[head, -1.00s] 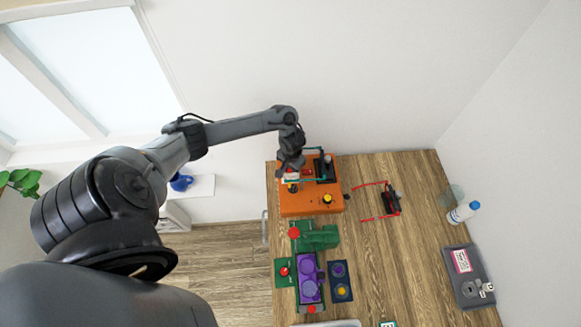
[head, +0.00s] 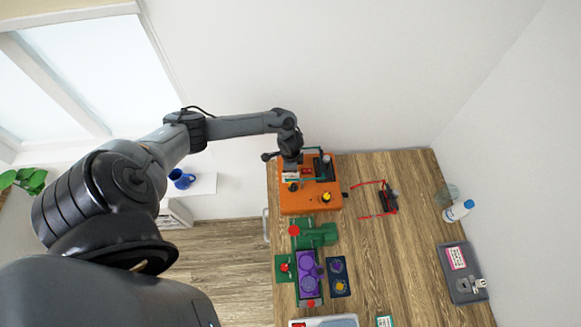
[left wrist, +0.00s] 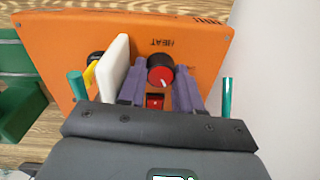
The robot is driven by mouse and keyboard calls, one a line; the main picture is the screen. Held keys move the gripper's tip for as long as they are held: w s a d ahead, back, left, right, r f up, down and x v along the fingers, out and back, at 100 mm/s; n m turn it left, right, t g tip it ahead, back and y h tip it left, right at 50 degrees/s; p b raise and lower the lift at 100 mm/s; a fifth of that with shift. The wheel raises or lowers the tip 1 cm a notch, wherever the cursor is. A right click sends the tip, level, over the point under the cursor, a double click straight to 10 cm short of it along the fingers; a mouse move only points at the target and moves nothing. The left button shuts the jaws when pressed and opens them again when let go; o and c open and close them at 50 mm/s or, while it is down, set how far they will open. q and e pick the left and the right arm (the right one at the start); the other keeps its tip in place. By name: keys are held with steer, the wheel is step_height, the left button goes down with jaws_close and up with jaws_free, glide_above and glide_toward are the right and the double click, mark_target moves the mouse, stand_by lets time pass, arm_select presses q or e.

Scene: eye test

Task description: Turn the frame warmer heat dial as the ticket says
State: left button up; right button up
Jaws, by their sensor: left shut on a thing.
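The orange frame warmer (head: 298,203) stands at the far end of the wood bench; its face (left wrist: 205,62) fills the left wrist view. The word HEAT shows upside down beside a red dial (left wrist: 160,72) with a black base. A white mark on the dial points toward the lower right in that view. My left gripper (left wrist: 161,84) is shut on the heat dial, a purple-grey finger on each side. My left wrist hides the dial in the head view. A small green-edged card (head: 385,321), possibly the ticket, is at the bottom edge, its text unreadable. My right gripper is out of view.
Beside the dial are a red switch (left wrist: 155,102) and an upright white plate (left wrist: 111,68). Teal posts (left wrist: 227,97) flank my gripper. Red-armed glasses (head: 389,200), a bottle (head: 459,210), a grey tray (head: 446,262) and a green-purple device (head: 318,236) lie around.

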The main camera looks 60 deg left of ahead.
arm_select(q)
steer(key=m, duration=0.3)
steer(key=m+b, duration=0.1)
steer(key=m, duration=0.1)
steer(key=shift+m, duration=0.3)
steer(key=m+b, duration=0.1)
steer(key=m, duration=0.2)
steer(key=shift+m+b, duration=0.6)
steer(key=shift+m, duration=1)
steer(key=o, duration=1)
steer(key=shift+o, duration=0.2)
